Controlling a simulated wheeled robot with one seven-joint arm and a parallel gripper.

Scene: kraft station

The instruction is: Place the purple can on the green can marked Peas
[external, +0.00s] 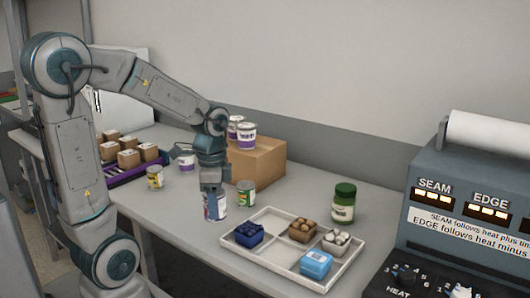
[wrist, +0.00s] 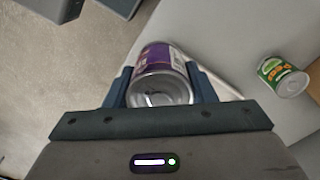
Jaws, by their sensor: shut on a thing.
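My gripper (external: 212,188) points down near the front edge of the table and is shut on the purple can (external: 215,208). In the wrist view the purple can (wrist: 162,62) lies between the two fingers, its metal end facing the camera. I cannot tell whether its base is clear of the table. The green can marked Peas (external: 246,194) stands upright on the table, just right of the held can and apart from it. It also shows in the wrist view (wrist: 283,77), to the right of my gripper, with nothing on top.
A cardboard box (external: 262,160) with white-and-purple tubs on it stands behind the cans. A sectioned white tray (external: 268,262) lies to the right, with a green-lidded jar (external: 343,203) behind it. Another can (external: 155,177) and a purple tray (external: 140,172) of small boxes are left.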

